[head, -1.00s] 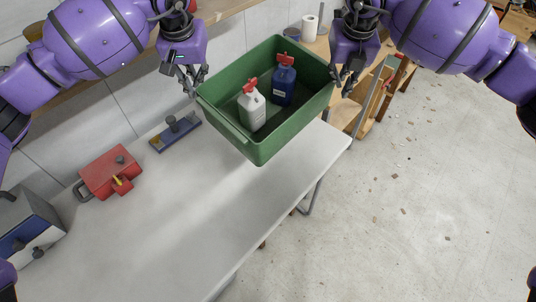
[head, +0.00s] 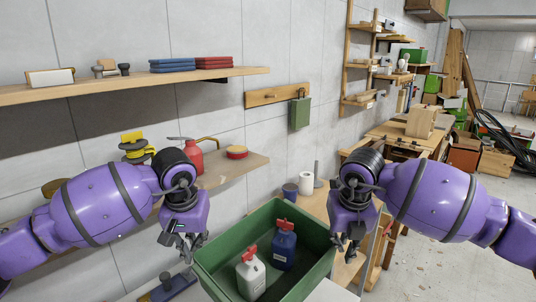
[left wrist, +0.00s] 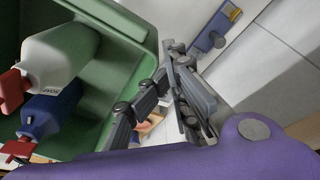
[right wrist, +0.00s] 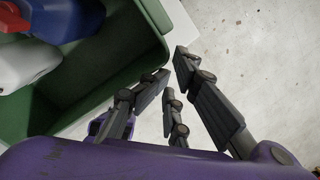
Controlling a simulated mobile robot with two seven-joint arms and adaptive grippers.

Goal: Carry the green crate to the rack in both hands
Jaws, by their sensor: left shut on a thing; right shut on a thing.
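The green crate (head: 252,230) hangs between my two grippers at the bottom middle of the head view, its near part cut off by the frame. It holds a white bottle (head: 250,277) and a blue bottle (head: 284,246), both with red tops. My left gripper (head: 190,247) is shut on the crate's left rim; the crate also shows in the left wrist view (left wrist: 118,88). My right gripper (head: 347,247) is shut on its right rim; the crate's wall shows in the right wrist view (right wrist: 120,75). A wooden shelf rack (head: 360,101) stands against the wall; I cannot tell if it is the task's rack.
A white table (head: 345,296) lies below the crate, with a blue tool (head: 172,287) on it. Wall shelves (head: 215,78) hold small items. A wooden bench with a paper roll (head: 306,183) stands behind the crate. Open floor (head: 440,255) lies to the right.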

